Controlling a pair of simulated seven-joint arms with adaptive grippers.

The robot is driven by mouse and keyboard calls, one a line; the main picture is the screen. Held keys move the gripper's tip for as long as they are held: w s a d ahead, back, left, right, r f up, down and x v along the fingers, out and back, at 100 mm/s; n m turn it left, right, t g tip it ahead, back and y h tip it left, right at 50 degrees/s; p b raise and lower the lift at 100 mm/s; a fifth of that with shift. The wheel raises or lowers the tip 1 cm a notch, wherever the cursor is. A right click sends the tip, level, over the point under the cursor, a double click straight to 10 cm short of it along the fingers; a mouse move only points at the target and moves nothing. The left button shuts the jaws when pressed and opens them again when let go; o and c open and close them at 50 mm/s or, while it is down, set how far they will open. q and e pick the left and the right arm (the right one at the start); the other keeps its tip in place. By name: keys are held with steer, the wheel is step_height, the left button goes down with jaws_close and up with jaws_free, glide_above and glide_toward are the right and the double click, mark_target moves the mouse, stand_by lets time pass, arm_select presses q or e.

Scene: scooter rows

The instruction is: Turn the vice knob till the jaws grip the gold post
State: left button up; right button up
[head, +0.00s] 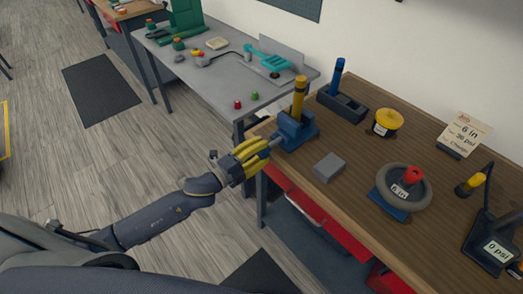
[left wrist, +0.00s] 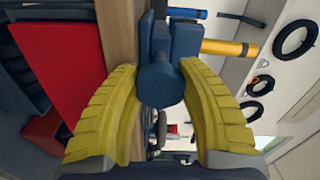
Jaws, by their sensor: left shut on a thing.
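The blue vice (head: 299,130) stands at the left front edge of the wooden bench. The gold post (head: 299,97) rises upright from it in the head view, and lies sideways in the turned left wrist view (left wrist: 225,47). I cannot tell whether the vice jaws touch the post. The blue round vice knob (left wrist: 160,86) faces the left wrist camera. My left gripper (head: 259,149) reaches in from the left with its yellow fingers on either side of the knob, shut on it. The fingers hide most of the knob in the head view. My right gripper is not in view.
A grey block (head: 329,166) lies right of the vice; a blue post in a dark holder (head: 342,104) stands behind. A wheel (head: 404,188), yellow-topped tin (head: 387,122) and "0 psi" gauge (head: 498,251) are further right. A grey table (head: 215,85) adjoins at left.

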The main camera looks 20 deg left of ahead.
arm_select(q)
steer(key=shift+w+a+m, duration=0.1)
steer(key=shift+m, duration=0.3)
steer(key=o, duration=1.3)
steer(key=shift+v, duration=6)
